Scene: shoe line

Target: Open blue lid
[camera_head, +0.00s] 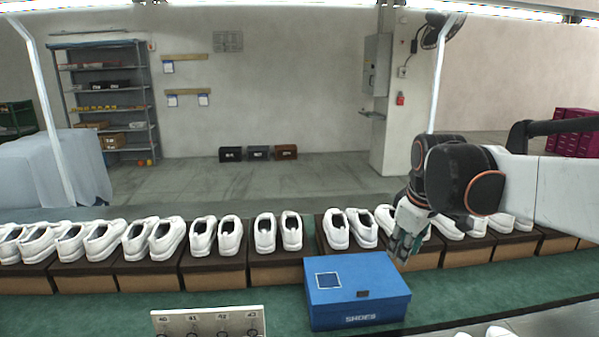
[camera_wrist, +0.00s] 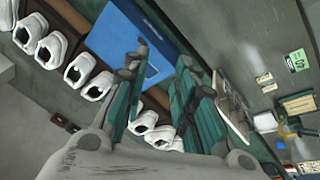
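A blue shoe box (camera_head: 358,312) marked "SHOES" stands on the green surface in the head view. Its blue lid (camera_head: 368,270) is shut and has a white-outlined dark square and a small dark tab at the front edge. The box also shows in the wrist view (camera_wrist: 112,38), partly cut off by the top edge. My gripper (camera_head: 402,246) appears near the box's back right corner. In the wrist view my gripper (camera_wrist: 158,88) has its green fingers spread apart with nothing between them. Whether a finger touches the lid cannot be told.
A row of white shoes (camera_head: 277,232) on brown boxes (camera_head: 217,272) runs behind the blue box, and my gripper is close to some of them. A white size board (camera_head: 208,322) stands at the front left.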

